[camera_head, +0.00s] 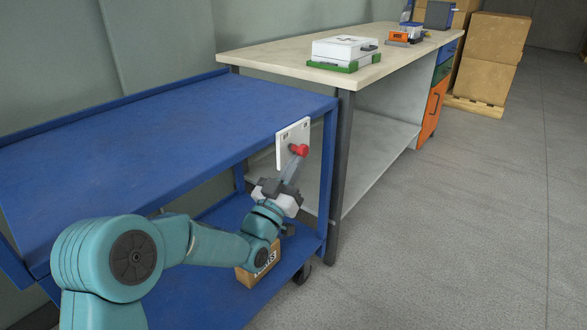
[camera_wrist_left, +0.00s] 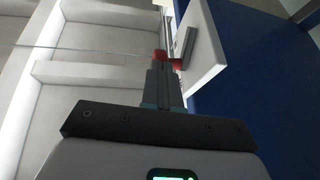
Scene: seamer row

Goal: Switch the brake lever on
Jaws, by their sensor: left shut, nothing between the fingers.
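The brake lever (camera_head: 299,150) has a red knob and sits on a white plate (camera_head: 287,144) fixed at the front corner of the blue cart. My left gripper (camera_head: 294,170) is shut and empty, with its fingertips just below the red knob. In the left wrist view the shut fingers (camera_wrist_left: 165,78) point at the lever, and red (camera_wrist_left: 160,55) shows just past and beside the tips. I cannot tell whether they touch. The white plate (camera_wrist_left: 195,55) is to the right there, and the fingers hide part of the lever. My right gripper is out of view.
The blue cart (camera_head: 180,115) has a bare top and a lower shelf with a cardboard box (camera_head: 245,277). A workbench (camera_head: 300,55) beside it carries a white case (camera_head: 345,47) and tools. Cartons (camera_head: 495,50) stand at the back right. The grey floor at right is clear.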

